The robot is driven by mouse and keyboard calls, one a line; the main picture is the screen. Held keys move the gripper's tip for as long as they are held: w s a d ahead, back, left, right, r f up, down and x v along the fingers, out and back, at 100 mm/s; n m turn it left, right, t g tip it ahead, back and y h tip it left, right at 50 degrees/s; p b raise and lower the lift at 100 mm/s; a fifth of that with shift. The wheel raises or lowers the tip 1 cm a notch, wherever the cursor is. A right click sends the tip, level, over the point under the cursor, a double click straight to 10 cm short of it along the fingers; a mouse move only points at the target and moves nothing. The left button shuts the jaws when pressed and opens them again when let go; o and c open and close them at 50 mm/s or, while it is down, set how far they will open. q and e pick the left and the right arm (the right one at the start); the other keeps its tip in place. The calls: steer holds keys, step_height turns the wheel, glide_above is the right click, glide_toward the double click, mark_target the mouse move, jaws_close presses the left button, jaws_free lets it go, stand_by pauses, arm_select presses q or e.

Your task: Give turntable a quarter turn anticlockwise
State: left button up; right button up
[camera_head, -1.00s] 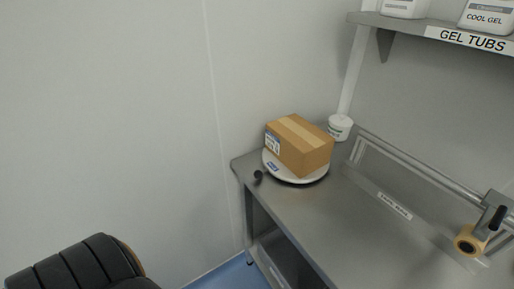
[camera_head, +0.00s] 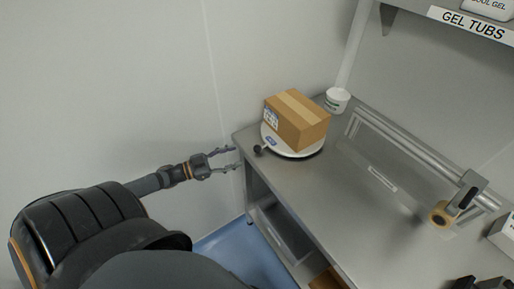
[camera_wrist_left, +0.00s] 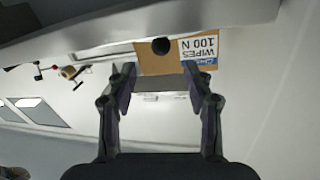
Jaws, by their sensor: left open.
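The turntable (camera_head: 306,154) is a round pale disc near the far left corner of the steel bench. A brown cardboard box (camera_head: 303,124) sits on it, and a dark knob (camera_head: 258,149) sticks out at its left edge. My left gripper (camera_head: 236,159) is open and empty, just left of the bench edge and apart from the knob. In the left wrist view the open fingers (camera_wrist_left: 158,70) frame the box (camera_wrist_left: 155,63), with the dark knob (camera_wrist_left: 161,46) in front of it. My right gripper is not in view.
A white tub (camera_head: 337,101) stands behind the box by the wall. A rail and a tape roll (camera_head: 439,215) lie to the right on the bench (camera_head: 330,190). A shelf labelled gel tubs (camera_head: 470,24) hangs above. The bench front is clear.

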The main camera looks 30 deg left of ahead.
mark_target(258, 149)
arm_select(q)
steer(key=b+x, duration=0.1)
steer(key=x, duration=0.8)
steer(key=shift+w+d, duration=0.15)
steer(key=shift+w, duration=0.2)
jaws_close()
